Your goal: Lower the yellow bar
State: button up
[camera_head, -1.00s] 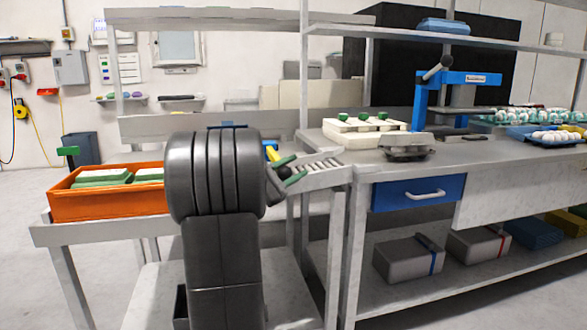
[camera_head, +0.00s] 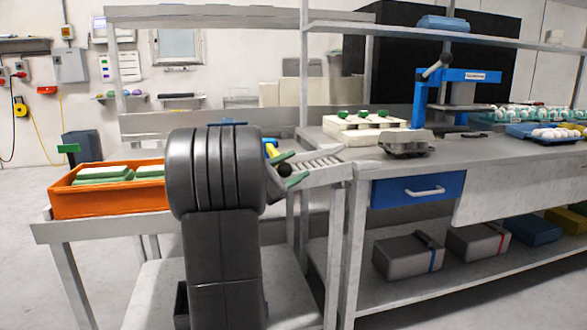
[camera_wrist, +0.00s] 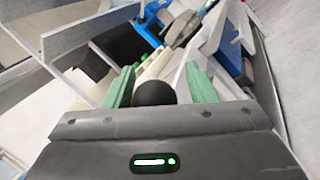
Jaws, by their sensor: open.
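A small yellow piece (camera_head: 271,151), probably part of the yellow bar, shows just behind my arm in the head view. My arm hides the rest, and I cannot tell the bar's height. I cannot make out the bar in the wrist view. My gripper (camera_head: 302,162) is open, its green fingers apart, in front of the short roller track. In the wrist view the fingers (camera_wrist: 159,68) stand on either side of a black ball (camera_wrist: 154,92). I cannot tell whether the ball is touched or belongs to the gripper.
An orange crate (camera_head: 110,208) with green-and-white packs stands left of my arm. A blue drawer (camera_head: 385,194) is below.

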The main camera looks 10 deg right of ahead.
jog(key=shift+w+a+f, duration=0.1)
jog(key=shift+a+f, duration=0.05)
jog(key=p+v, duration=0.3)
jog(key=v, duration=1)
jog(key=shift+s+a, duration=0.25)
jog(key=b+x, duration=0.2)
jog(key=x, duration=1.2)
jog(key=shift+b, duration=0.4)
jog(key=shift+w, duration=0.15)
